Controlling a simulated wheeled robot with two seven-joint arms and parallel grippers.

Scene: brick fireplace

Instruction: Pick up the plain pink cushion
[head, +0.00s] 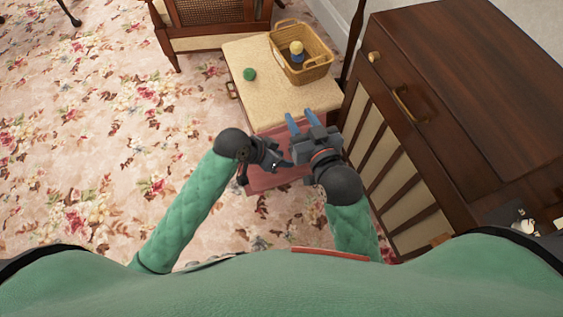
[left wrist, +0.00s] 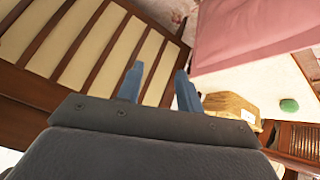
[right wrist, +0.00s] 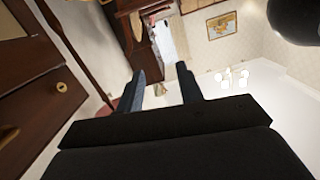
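A plain pink cushion (head: 272,182) shows in the head view below the near end of the low table, partly hidden by my grippers and arms. In the left wrist view a smooth pink surface (left wrist: 245,30), apparently the same cushion, fills the upper right. My left gripper (head: 286,163) appears above the cushion in the head view. Its blue fingers stand apart and empty in the left wrist view (left wrist: 158,85). My right gripper (head: 300,120) is just above it in the picture, with its blue fingers apart and nothing between them in the right wrist view (right wrist: 162,85). I see no contact with the cushion.
A low table (head: 285,98) carries a wicker basket (head: 312,72) with a small blue-and-yellow item (head: 297,50), and a green ball (head: 249,74). A dark wooden cabinet (head: 470,110) stands close on the right. A chair (head: 210,25) is behind. Flowered carpet (head: 90,120) is clear at left.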

